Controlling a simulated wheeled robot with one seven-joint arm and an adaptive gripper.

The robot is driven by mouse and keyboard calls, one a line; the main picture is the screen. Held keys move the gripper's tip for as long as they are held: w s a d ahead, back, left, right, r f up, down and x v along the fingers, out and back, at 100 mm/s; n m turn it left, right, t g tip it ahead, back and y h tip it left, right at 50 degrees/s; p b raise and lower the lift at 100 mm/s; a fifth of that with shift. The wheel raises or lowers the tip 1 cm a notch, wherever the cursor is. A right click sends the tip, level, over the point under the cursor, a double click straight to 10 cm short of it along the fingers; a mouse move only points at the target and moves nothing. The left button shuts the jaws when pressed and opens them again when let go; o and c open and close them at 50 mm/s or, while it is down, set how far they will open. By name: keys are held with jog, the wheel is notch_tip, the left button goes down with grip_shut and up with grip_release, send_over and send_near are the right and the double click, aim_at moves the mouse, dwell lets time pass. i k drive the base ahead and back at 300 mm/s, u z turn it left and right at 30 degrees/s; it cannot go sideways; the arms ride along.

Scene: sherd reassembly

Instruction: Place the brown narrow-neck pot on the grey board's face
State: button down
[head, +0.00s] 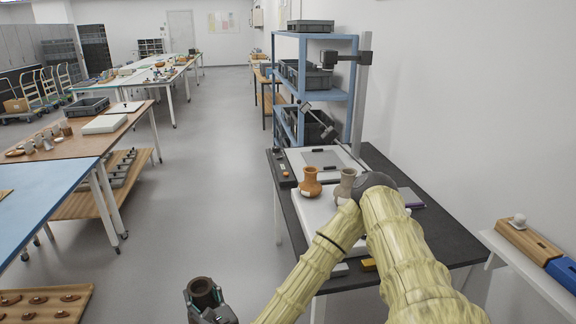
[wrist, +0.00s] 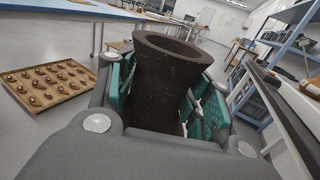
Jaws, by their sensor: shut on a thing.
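A dark brown pot with a round open mouth (head: 203,288) is in my gripper (head: 208,308), low in the head view and left of the dark table. In the wrist view the pot (wrist: 165,85) stands between the green-padded fingers (wrist: 165,105), its rim up; its lower part is hidden. My gripper is shut on it, above the floor. The grey board (head: 322,158) lies on a white base at the far part of the dark table, under a stand arm. Its visible face holds no pot, only small black pieces at its edges.
An orange-brown narrow-neck pot (head: 311,184) and a grey-brown pot (head: 345,184) stand on a white slab (head: 318,215) in front of the board. A blue shelf rack (head: 353,90) and a stand post (head: 361,105) rise behind. A wooden tray of sherds (wrist: 50,82) is at left.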

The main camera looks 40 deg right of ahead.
aim_at(328, 160)
jog(key=u, duration=0.15)
jog(key=k, duration=0.25)
jog(key=u, duration=0.55)
jog(key=i, duration=1.55)
jog(key=z, duration=0.3)
jog(key=i, duration=1.6)
jog(key=z, duration=1.05)
jog(key=i, duration=1.05)
jog(key=z, duration=1.25)
jog(key=i, duration=0.65)
jog(key=z, duration=0.35)
